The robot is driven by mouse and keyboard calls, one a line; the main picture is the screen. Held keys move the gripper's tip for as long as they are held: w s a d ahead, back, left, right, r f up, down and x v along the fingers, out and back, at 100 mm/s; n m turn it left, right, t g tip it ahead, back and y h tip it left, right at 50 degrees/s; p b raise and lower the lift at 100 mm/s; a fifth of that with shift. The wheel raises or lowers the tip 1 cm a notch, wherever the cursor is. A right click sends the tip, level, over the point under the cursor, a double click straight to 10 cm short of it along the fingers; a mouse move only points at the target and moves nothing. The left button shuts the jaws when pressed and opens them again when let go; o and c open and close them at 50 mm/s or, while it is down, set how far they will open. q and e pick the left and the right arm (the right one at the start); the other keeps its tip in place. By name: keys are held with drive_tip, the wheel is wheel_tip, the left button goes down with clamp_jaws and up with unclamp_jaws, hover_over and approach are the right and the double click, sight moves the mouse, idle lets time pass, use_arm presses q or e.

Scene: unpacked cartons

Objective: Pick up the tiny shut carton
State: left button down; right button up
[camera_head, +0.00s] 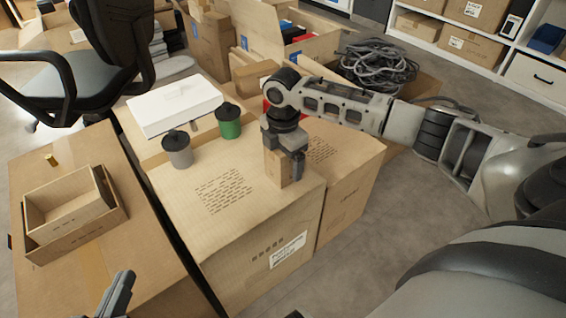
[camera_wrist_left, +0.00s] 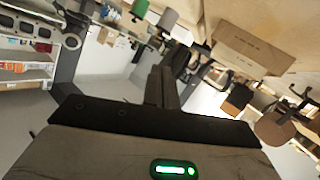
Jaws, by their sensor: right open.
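The tiny shut carton (camera_head: 275,169) is a small upright tan box on top of the large middle carton (camera_head: 230,225), near its right edge. My right gripper (camera_head: 284,160) comes down over it from above. Its jaws are open, with the tiny carton between or close beside the fingers; contact cannot be made out. The gripper hides the carton's top and part of its right side. My left gripper (camera_head: 118,296) is low at the bottom left, away from the tiny carton. Its fingers look close together and empty, also in the left wrist view (camera_wrist_left: 162,85).
A grey canister (camera_head: 178,151) and a green canister (camera_head: 229,123) stand behind the tiny carton. A white box (camera_head: 174,104) lies behind them. Open small boxes (camera_head: 74,207) sit on the left carton. Another large carton (camera_head: 345,185) adjoins on the right.

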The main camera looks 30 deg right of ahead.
drive_tip(key=c, duration=1.1)
drive_tip(key=shift+r, duration=0.1)
drive_tip(key=shift+c, duration=0.6)
drive_tip(key=shift+r, duration=0.1)
